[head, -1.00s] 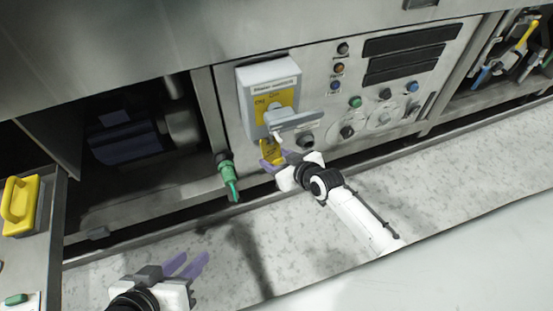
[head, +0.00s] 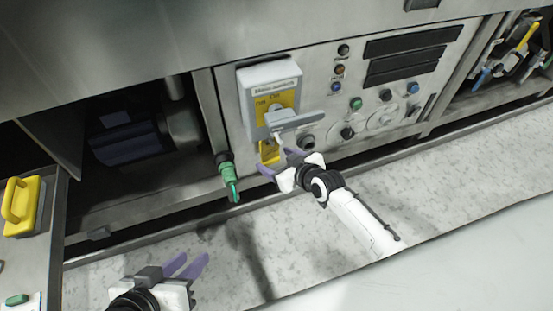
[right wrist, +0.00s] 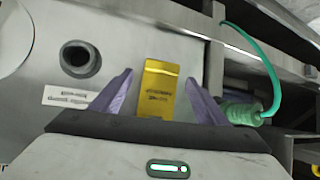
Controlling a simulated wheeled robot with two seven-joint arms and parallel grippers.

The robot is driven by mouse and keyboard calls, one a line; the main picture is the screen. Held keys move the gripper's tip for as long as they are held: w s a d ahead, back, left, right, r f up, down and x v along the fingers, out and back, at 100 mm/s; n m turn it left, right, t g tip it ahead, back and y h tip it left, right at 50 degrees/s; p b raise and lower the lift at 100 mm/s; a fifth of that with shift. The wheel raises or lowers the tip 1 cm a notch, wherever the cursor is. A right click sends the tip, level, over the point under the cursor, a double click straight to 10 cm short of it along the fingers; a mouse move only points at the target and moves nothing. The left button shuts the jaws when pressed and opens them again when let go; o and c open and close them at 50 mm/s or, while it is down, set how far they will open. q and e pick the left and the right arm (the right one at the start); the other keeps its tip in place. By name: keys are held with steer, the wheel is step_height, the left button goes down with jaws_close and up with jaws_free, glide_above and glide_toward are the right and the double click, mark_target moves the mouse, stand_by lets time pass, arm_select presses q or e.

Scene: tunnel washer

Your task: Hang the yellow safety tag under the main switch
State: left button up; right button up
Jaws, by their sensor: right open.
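The main switch (head: 270,95) is a grey box with a yellow plate and a grey handle (head: 295,120) on the machine panel. The yellow safety tag (head: 268,152) is just below the handle, at the switch's lower edge. In the right wrist view the tag (right wrist: 160,88) shows between the fingers, with a gap on either side; its near end is hidden by the gripper. My right gripper (head: 277,161) is open just in front of and below the tag; it also shows in the right wrist view (right wrist: 159,78). My left gripper (head: 194,257) is open and empty at lower left.
A green hose fitting (head: 227,172) hangs left of the switch. Buttons and dials (head: 356,103) are on the panel to the right. A yellow-handled object (head: 20,206) is at far left.

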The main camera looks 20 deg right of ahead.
steer(key=s+d+r+g+h+p, duration=0.15)
steer(key=s+r, duration=0.35)
steer(key=s, duration=0.5)
steer(key=s+d+r+m+g+p, duration=0.1)
steer(key=s+d+r+g+p, duration=0.3)
steer(key=s, duration=0.7)
steer(key=s+r+g+h+b, duration=0.1)
steer(key=s+r+g, duration=0.1)
steer(key=s+r, duration=0.6)
steer(key=w+a+f+t+y, duration=0.4)
steer(key=a+f+t, duration=0.2)
steer(key=a, duration=0.4)
arm_select(q)
steer(key=s+a+r+y+p, duration=0.1)
steer(key=a+r+p, duration=0.1)
steer(key=r+p, duration=0.4)
steer(key=s+a+r+n+t+y+p, duration=0.1)
steer(key=a+r+p, duration=0.2)
steer(key=r+p, duration=0.4)
steer(key=p, duration=0.6)
steer(key=shift+s+a+r, duration=0.15)
steer(key=shift+a+r, duration=0.05)
steer(key=shift+a, duration=0.1)
arm_select(e)
steer(key=s+d+r+h, duration=0.1)
steer(key=d+r+h, duration=0.1)
steer(key=r, duration=1)
steer(key=shift+s+d+g, duration=0.35)
steer(key=shift+d, duration=0.3)
steer(key=shift+f, duration=0.1)
